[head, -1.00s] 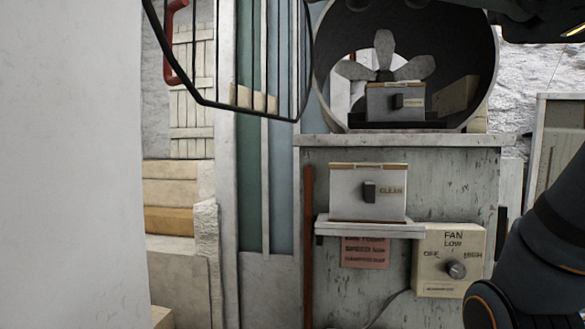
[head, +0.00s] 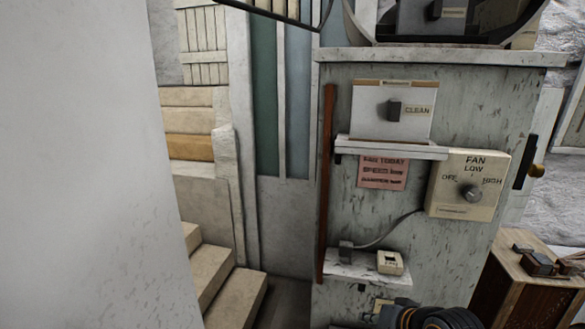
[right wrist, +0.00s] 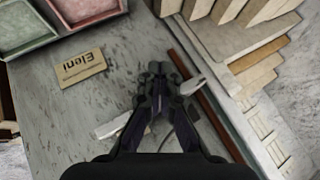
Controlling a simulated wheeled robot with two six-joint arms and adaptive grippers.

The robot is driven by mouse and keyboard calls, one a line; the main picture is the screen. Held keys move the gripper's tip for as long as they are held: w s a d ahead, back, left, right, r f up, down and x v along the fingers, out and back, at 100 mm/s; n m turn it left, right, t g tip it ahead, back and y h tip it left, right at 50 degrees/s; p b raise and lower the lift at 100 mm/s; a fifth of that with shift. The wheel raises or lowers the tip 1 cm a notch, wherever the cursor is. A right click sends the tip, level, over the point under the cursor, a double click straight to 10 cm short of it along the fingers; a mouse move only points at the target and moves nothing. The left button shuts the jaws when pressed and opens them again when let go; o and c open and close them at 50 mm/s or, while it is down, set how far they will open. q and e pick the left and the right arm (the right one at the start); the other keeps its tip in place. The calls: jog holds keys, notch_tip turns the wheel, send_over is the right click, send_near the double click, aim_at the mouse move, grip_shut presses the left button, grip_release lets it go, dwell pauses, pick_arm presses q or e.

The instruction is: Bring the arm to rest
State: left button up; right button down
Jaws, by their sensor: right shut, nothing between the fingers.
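My right gripper shows in the right wrist view (right wrist: 155,72) with its fingers together and nothing between them. It points over the grey, speckled face of a cabinet or board. In the head view, dark parts of my right arm show at the bottom edge, below the small white shelf, and the fingers are hard to make out there. My left gripper is out of view.
The worn cabinet (head: 400,235) fills the middle right, with a fan control box (head: 445,200), a "CLEAN" box (head: 365,110) and a small shelf (head: 345,265). Steps (head: 215,275) lie left. A wooden box (head: 515,270) stands right. A name plate (right wrist: 80,67) shows in the wrist view.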

jog(key=s+d+f+n+g+h, duration=0.2)
jog(key=s+d+f+n, duration=0.15)
jog(key=s+f, duration=0.5)
jog(key=s+d+f+n+g+h, duration=0.2)
jog(key=s+d+f+g+h, duration=0.15)
jog(key=s+f, duration=0.55)
jog(key=s+d+f+y+b, duration=0.1)
jog(key=s+d+f, duration=0.1)
jog(key=f, duration=1.2)
jog(key=s+d+f+b, duration=0.1)
jog(key=s+f+b, duration=0.1)
jog(key=f, duration=1.2)
jog(key=s+d+f+m+g+b, duration=0.1)
jog(key=s+f, duration=1.6)
jog(key=shift+s+d+f, duration=0.15)
jog(key=shift+s+f, duration=0.05)
jog(key=shift+s, duration=0.2)
